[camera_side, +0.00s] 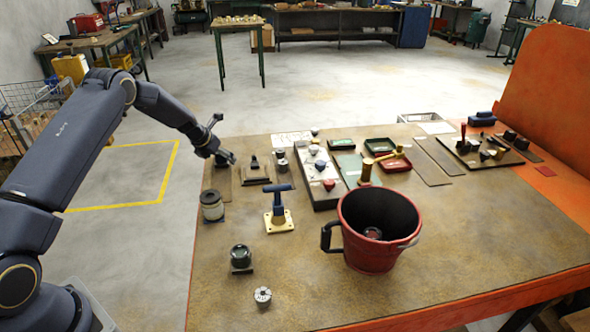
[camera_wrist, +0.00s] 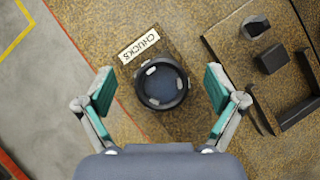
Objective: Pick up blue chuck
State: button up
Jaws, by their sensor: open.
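The blue chuck (camera_wrist: 161,82) is a dark round piece with a blue centre, lying beside a white "CHUCKS" label in the wrist view. My gripper (camera_wrist: 160,92) is open above it, with one teal-padded finger to the left and one to the right of the chuck, both apart from it. In the side view my gripper (camera_side: 222,152) is at the left far edge of the workbench. The chuck cannot be made out clearly there.
A dark-jawed fixture on a brown board (camera_wrist: 232,40) stands right of the chuck in the wrist view.

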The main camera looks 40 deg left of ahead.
grip_shut()
dwell(0.8)
